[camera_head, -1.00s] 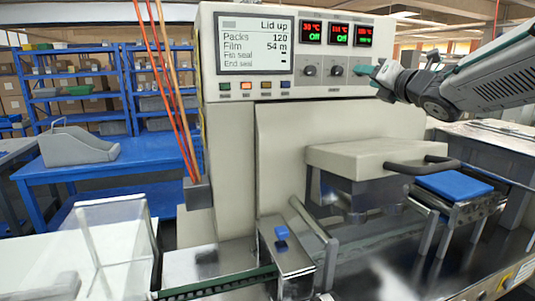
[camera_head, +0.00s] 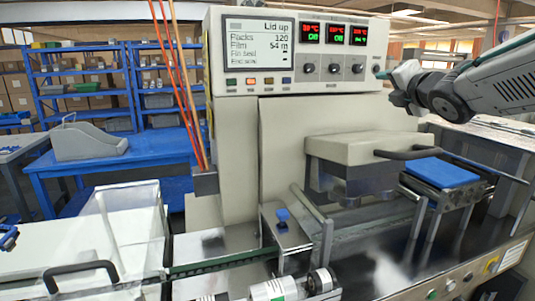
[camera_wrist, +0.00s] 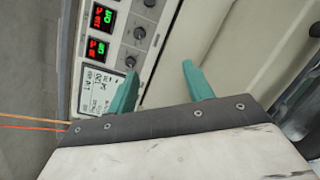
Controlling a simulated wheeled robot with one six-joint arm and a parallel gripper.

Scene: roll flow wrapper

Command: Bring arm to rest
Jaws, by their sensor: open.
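My gripper (camera_head: 388,86) is in the air at the upper right of the head view, in front of the right side of the wrapper's control panel (camera_head: 300,55). My arm reaches in from the right edge. In the wrist view the two teal fingers of my gripper (camera_wrist: 160,82) stand apart with nothing between them. Behind them is the panel with its knobs and red and green displays (camera_wrist: 103,18). The screen (camera_head: 254,46) reads "Lid up".
Below my gripper are the beige sealing head (camera_head: 345,149) with a dark handle and a blue pad (camera_head: 440,172) on a stand. A clear cover (camera_head: 130,215) is at the left. Blue shelves (camera_head: 80,80) and a blue table (camera_head: 90,170) stand behind.

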